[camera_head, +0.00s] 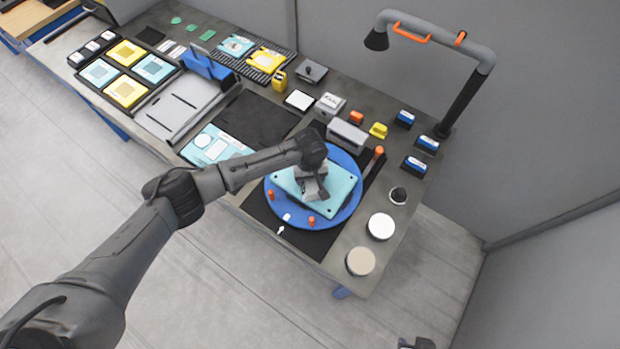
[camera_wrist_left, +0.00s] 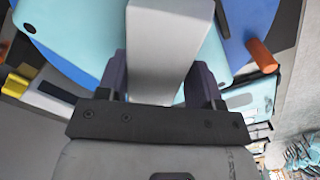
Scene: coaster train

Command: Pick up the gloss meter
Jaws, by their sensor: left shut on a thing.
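My left gripper (camera_head: 316,190) is over the teal panel (camera_head: 345,184) on the round blue turntable (camera_head: 352,212). It is shut on a light grey block, which I take to be the gloss meter (camera_head: 309,187). In the left wrist view the gloss meter (camera_wrist_left: 166,45) sits between the two dark fingers of the left gripper (camera_wrist_left: 162,80), with the teal panel behind it. I cannot tell whether its underside touches the panel. A dark piece at the bottom edge of the head view seems to be my right gripper (camera_head: 416,343); its fingers are not clear.
Orange pegs (camera_head: 311,220) stand on the turntable's near rim. A grey box (camera_head: 347,135) is behind it. White and beige discs (camera_head: 381,226) lie to the right. A lamp arm (camera_head: 462,100) rises at the back right. Trays with coloured panels (camera_head: 126,90) fill the left.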

